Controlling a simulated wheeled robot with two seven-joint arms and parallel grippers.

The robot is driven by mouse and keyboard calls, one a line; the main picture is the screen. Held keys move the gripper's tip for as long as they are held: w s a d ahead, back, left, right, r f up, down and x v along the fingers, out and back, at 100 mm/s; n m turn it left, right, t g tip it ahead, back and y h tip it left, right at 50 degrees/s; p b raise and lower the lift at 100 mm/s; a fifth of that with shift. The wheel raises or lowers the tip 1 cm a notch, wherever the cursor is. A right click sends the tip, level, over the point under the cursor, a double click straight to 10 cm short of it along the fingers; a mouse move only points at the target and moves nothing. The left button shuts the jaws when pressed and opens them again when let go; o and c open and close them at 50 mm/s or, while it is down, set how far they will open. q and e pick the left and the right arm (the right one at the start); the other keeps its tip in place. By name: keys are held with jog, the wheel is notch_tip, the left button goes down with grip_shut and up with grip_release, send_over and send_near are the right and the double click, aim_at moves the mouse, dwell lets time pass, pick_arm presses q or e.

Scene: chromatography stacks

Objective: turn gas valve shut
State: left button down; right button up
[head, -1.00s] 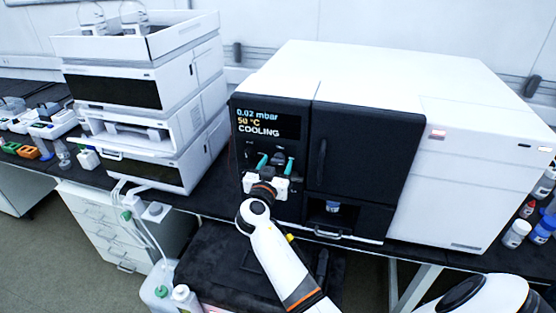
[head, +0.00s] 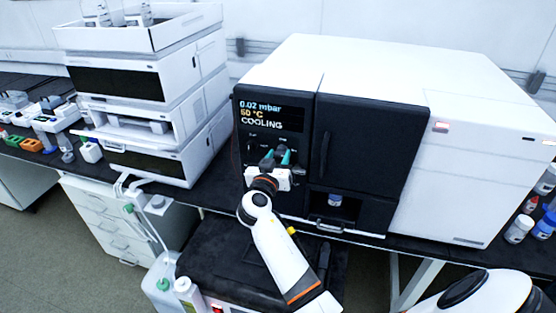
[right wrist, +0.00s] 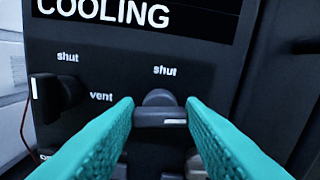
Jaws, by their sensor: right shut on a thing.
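The instrument's black front panel (head: 253,134) carries a display reading 0.02 mbar, 50 °C and COOLING. In the right wrist view a dark valve knob (right wrist: 158,98) sits below a "shut" label. Its bar lies roughly level, with a white mark toward the right end, not up at that label. My right gripper (head: 277,156) has its teal fingers closed on this knob, one on each side. Any label low on the panel is largely hidden by the fingers. My left gripper is not in view.
A dark door (head: 368,150) with a handle is right of the panel, above an open bay holding a small blue-capped vial (head: 335,200). A stack of white modules (head: 150,90) stands left. Bottles (head: 518,229) stand at the far right.

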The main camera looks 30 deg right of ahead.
jog(key=n+b, duration=0.1)
jog(key=n, duration=0.2)
jog(key=shift+n, duration=1.2)
jog(key=n, duration=0.2)
jog(key=shift+w+n, duration=0.1)
jog(key=shift+n, duration=0.3)
jog(key=n, duration=0.3)
jog(key=shift+n+p, duration=0.3)
jog(key=shift+p, duration=0.1)
jog(key=shift+f+n+p, duration=0.1)
jog(key=shift+n+p, duration=0.7)
jog(key=shift+n, duration=1.4)
jog(key=o, duration=1)
jog(key=shift+w+f, duration=0.1)
jog(key=shift+f, duration=0.05)
jog(key=shift+a, duration=0.1)
